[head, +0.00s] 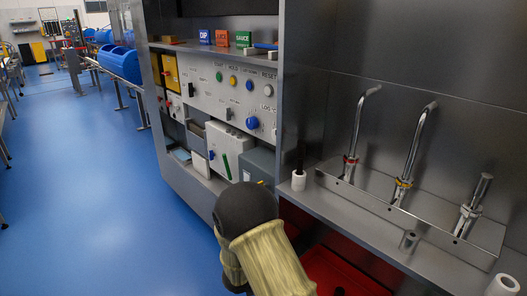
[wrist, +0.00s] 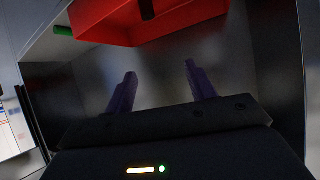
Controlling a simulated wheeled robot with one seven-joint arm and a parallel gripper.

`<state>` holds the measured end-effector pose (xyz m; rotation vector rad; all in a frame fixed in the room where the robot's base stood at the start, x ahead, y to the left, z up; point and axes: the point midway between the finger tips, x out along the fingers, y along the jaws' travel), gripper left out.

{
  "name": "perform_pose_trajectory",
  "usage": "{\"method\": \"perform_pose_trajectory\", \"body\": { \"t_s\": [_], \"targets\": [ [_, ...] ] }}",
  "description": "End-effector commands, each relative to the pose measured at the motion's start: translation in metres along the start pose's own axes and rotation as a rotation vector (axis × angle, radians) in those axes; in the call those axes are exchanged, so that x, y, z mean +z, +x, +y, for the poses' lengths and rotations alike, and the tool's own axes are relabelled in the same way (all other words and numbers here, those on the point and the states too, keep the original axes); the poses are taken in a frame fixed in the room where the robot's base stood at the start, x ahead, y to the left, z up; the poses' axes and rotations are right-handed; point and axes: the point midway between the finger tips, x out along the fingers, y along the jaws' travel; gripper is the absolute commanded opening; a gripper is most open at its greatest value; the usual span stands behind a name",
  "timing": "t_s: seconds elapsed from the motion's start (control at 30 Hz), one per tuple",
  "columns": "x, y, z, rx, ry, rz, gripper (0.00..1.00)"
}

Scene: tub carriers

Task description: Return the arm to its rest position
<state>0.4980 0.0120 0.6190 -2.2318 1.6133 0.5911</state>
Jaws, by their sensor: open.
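My gripper (wrist: 160,85) shows in the wrist view with its two dark purple fingers spread apart and nothing between them. It points into a dark grey, box-like space, with a red tub (wrist: 130,22) just beyond the fingertips at the top of the picture. In the head view my arm reaches forward at the bottom centre, and its own bulk hides the gripper there. A red tub (head: 318,268) shows low down to the right of my arm, below the sink counter.
A grey counter (head: 345,205) with several metal taps stands close on the right. A control panel (head: 240,95) with knobs and shelves of small coloured boxes (head: 222,38) stands ahead. Blue floor (head: 90,190) lies open on the left.

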Motion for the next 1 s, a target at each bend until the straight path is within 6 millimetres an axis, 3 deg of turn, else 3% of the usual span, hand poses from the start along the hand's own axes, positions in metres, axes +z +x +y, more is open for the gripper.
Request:
{"method": "perform_pose_trajectory", "body": {
  "t_s": [0.3,0.5,0.67,1.0],
  "targets": [
    [-0.035,-0.016,-0.046,-0.36,-0.083,-0.252,0.56],
    [-0.053,-0.044,-0.047,-0.578,-0.221,-0.411,0.56],
    [-0.064,-0.067,-0.026,-0.707,-0.373,-0.519,0.56],
    [-0.079,-0.094,0.066,-0.809,-0.768,-0.666,0.56]
  ]
}}
